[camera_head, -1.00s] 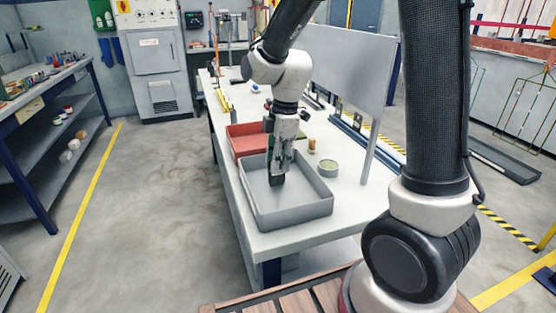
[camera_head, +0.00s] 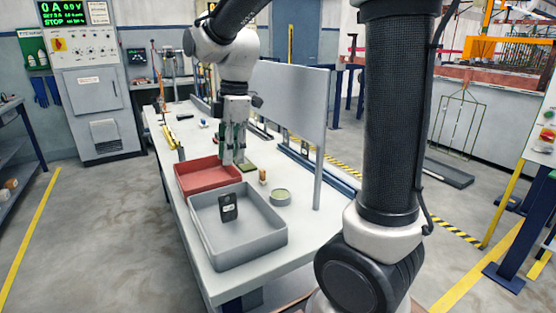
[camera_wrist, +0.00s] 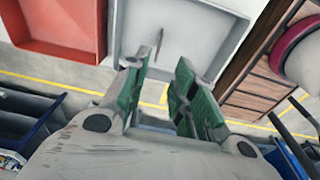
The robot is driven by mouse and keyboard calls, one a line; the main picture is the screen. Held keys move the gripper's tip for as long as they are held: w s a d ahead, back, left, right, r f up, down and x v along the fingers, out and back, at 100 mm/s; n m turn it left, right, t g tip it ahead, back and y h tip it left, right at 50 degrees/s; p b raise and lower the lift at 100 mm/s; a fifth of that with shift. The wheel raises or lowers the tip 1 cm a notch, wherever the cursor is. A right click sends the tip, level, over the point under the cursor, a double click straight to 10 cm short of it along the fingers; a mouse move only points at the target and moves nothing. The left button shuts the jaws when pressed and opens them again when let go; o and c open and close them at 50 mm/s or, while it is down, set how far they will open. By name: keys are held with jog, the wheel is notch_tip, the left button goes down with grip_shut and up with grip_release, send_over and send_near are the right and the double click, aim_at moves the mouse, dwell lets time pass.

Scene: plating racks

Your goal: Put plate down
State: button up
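The plate (camera_head: 228,207) is a small dark rectangle with a pale label. It stands on edge inside the grey tray (camera_head: 205,238), near its middle. In the wrist view the plate (camera_wrist: 159,42) shows as a thin dark line in the grey tray (camera_wrist: 205,62). My gripper (camera_head: 234,161) is raised above the bench, behind and above the plate, clear of it. In the wrist view the green-padded fingers of my gripper (camera_wrist: 160,68) are apart with nothing between them.
A red tray (camera_head: 184,184) sits behind the grey tray; it shows at the upper left in the wrist view (camera_wrist: 60,42). A round greenish tin (camera_head: 280,197) and a small orange-brown item (camera_head: 262,177) stand to the right. An upright grey panel (camera_head: 292,105) lines the bench's right side.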

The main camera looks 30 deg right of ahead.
jog(key=s+d+r+m+t, duration=0.1)
jog(key=s+d+m+t, duration=0.1)
jog(key=s+d+m, duration=0.4)
jog(key=s+d+r+m+t+h, duration=0.1)
jog(key=s+d+m+t, duration=0.1)
jog(key=s+d+m, duration=0.5)
jog(key=s+m, duration=0.4)
jog(key=s, duration=0.1)
jog(key=shift+s+r+m, duration=0.3)
jog(key=shift+s, duration=0.05)
